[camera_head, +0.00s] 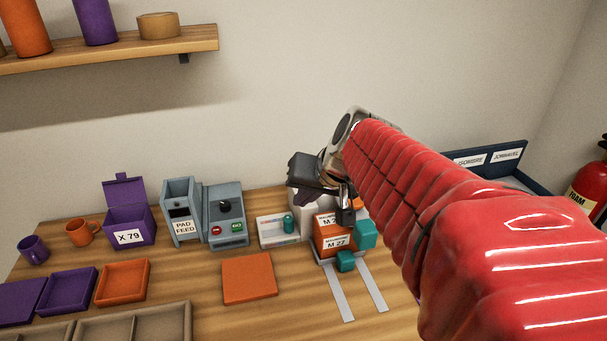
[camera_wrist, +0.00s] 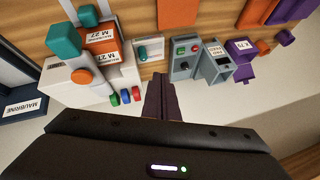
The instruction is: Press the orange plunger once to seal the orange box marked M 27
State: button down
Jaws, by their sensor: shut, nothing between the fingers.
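The orange box marked M 27 (camera_head: 335,247) sits at the white press, at the back end of two pale rails. It also shows in the wrist view (camera_wrist: 97,49), with M 27 labels on two faces. The orange plunger (camera_wrist: 82,76) is a round cap on the white press (camera_wrist: 65,90); part of it shows in the head view (camera_head: 358,203), mostly hidden by my arm. My gripper (camera_head: 325,190) is shut and empty, above the press area. In the wrist view its fingertips (camera_wrist: 160,78) lie to the right of the plunger, apart from it.
Teal blocks (camera_head: 365,234) (camera_head: 346,261) stand at the box's side and front. A white panel with a teal knob (camera_head: 289,224), a grey control unit (camera_head: 226,214) and a pad feeder (camera_head: 182,211) stand left. An orange pad (camera_head: 249,278) lies in front. A shelf (camera_head: 110,50) hangs upper left.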

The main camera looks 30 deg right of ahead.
jog(key=w+d+m, duration=0.3)
jog(key=d, duration=0.6)
jog(key=r+m+t+h, duration=0.1)
jog(key=m+t+h, duration=0.1)
send_over(358, 203)
jog(key=shift+r, duration=0.1)
jog(key=shift+f, duration=4.4)
jog(key=shift+f, duration=0.1)
jog(key=shift+f, duration=0.3)
